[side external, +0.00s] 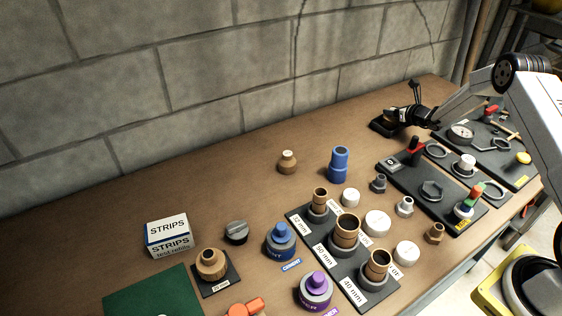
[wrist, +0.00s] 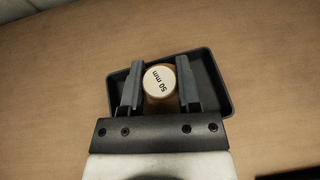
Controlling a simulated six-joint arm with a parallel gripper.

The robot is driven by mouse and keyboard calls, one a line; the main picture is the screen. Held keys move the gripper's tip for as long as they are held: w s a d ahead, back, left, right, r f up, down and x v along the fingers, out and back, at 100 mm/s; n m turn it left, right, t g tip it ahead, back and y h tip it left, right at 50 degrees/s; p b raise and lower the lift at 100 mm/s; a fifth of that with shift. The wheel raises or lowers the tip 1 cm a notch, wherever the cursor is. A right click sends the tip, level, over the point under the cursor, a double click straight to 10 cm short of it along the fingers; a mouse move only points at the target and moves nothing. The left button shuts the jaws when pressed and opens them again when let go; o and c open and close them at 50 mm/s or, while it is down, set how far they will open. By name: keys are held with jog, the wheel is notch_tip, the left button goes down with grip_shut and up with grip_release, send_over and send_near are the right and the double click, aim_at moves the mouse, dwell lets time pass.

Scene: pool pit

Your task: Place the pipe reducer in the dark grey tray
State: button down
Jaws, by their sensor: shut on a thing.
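A brown pipe reducer (wrist: 160,82) with a round white top marked "50 mm" sits between the fingers of my gripper (wrist: 160,68) in the wrist view. The fingers are shut on its two sides. The dark grey tray (wrist: 209,68) is directly beneath and around it in that view. In the side view my gripper (side external: 394,113) is at the far end of the bench, over the small tray (side external: 377,126). Whether the reducer touches the tray floor I cannot tell.
A similar brown fitting (side external: 287,163) and a blue coupling (side external: 339,165) stand on the bench to the left. A dark board with a red-handled valve (side external: 415,146) lies in front of the tray. The bench along the wall is clear.

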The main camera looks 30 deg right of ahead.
jog(key=shift+f, duration=0.2)
jog(key=shift+c, duration=1.6)
grip_release()
jog(key=shift+f, duration=0.1)
jog(key=shift+r, duration=0.2)
jog(key=v, duration=1.2)
